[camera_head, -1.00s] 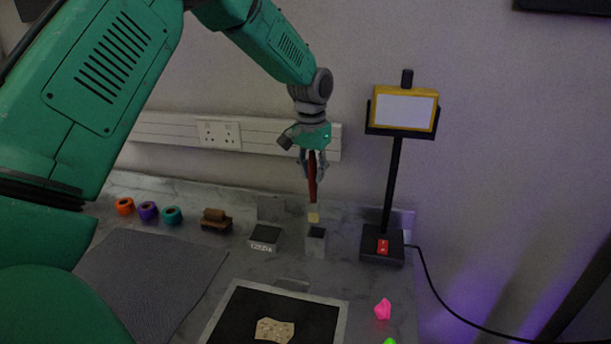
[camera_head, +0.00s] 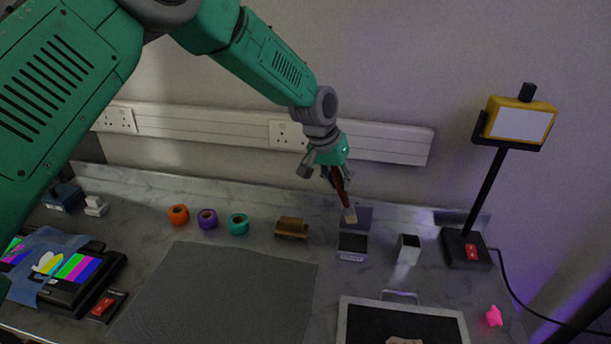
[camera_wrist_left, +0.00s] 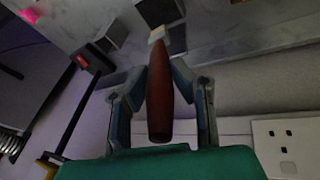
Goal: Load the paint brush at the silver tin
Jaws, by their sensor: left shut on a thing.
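The paint brush (camera_head: 340,187) has a red-brown handle and a pale tip. My left gripper (camera_head: 331,168) is shut on its handle and holds it tilted, tip down and to the right. The brush also fills the middle of the left wrist view (camera_wrist_left: 160,95), between the two fingers (camera_wrist_left: 160,100). The silver tin (camera_head: 406,254), a small square open-topped container with a dark inside, stands right of the brush tip, apart from it. In the head view the tip shows just above a dark labelled block (camera_head: 352,246). My right gripper is not in view.
A lamp on a black base (camera_head: 466,249) stands right of the tin. Left are a brown wooden block (camera_head: 291,228) and orange, purple and teal rolls (camera_head: 207,219). A grey mat (camera_head: 215,300) and a framed dark panel (camera_head: 345,322) lie in front. A wall trunking (camera_head: 220,130) runs behind.

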